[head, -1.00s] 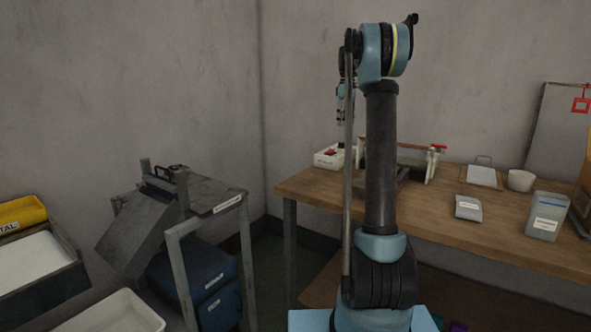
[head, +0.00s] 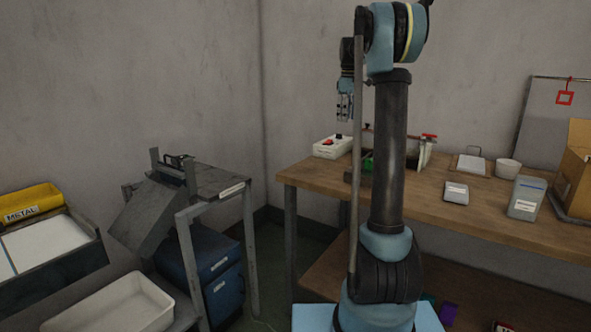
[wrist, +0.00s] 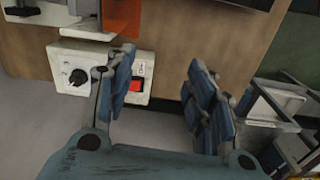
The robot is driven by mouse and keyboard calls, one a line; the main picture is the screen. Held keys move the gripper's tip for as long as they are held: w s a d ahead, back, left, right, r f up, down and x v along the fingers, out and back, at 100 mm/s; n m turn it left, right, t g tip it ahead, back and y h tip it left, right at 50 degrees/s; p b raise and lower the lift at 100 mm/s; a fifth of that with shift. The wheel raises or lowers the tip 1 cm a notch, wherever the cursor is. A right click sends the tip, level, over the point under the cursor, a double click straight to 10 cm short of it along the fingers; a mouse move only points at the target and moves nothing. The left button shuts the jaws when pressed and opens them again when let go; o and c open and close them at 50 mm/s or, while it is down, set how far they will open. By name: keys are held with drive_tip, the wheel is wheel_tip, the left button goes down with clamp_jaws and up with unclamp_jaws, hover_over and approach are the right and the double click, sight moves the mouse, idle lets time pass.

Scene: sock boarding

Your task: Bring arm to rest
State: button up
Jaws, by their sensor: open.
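My gripper (head: 345,106) hangs at the end of my raised, folded arm, left of the upright link in the head view. My upright link hides part of the bench.
The bench holds a white box with a red button (head: 333,147), a grey container (head: 527,198), a white cup (head: 508,168) and a cardboard box (head: 575,165). At left stand a grey metal stand (head: 218,183), a yellow METAL bin (head: 32,200) and a white tray (head: 120,305).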

drive_tip(key=s+a+f+m+t, duration=0.1)
drive_tip(key=s+f+m, duration=0.2)
drive_tip(key=s, duration=1.1)
drive_tip(key=s+a+f+m, duration=0.15)
drive_tip(key=s+f, duration=0.25)
drive_tip(key=s, duration=1)
drive_tip(key=s+f+m+t, duration=0.1)
drive_tip(key=s+f+m, duration=0.4)
drive_tip(key=s+f, duration=1.5)
drive_tip(key=shift+s+f+m, duration=0.3)
drive_tip(key=shift+s+m, duration=0.05)
drive_tip(key=shift+s, duration=0.5)
